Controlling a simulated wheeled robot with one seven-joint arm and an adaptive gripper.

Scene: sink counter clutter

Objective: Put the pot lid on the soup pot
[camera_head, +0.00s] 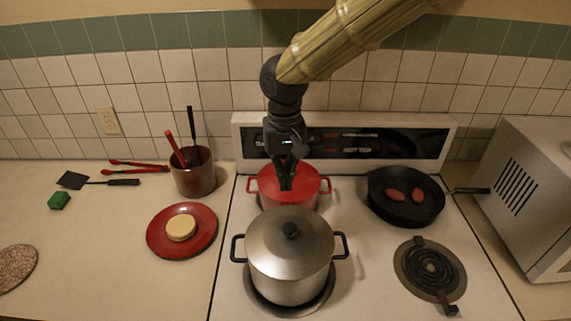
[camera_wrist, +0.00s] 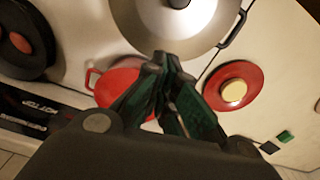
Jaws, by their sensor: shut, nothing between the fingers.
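The steel soup pot (camera_head: 288,285) stands on the front left burner, with dark handles on both sides. The grey pot lid (camera_head: 265,238) with a black knob (camera_head: 291,230) lies over its top and looks about level. The lid also shows at the top of the wrist view (camera_wrist: 150,25), with its knob cut by the edge. My gripper (camera_head: 287,187) points down behind the lid, in front of the red pot in the head view. Its green-sided fingers (camera_wrist: 161,62) are shut and empty, apart from the lid. The far rim of the soup pot is hidden under the lid.
A red pot (camera_head: 318,198) stands behind the soup pot, partly hidden by my gripper. A black pan (camera_head: 405,212) with two reddish items is at the back right, beside a microwave (camera_head: 535,200). A red plate (camera_head: 165,243) and utensil crock (camera_head: 195,180) stand left.

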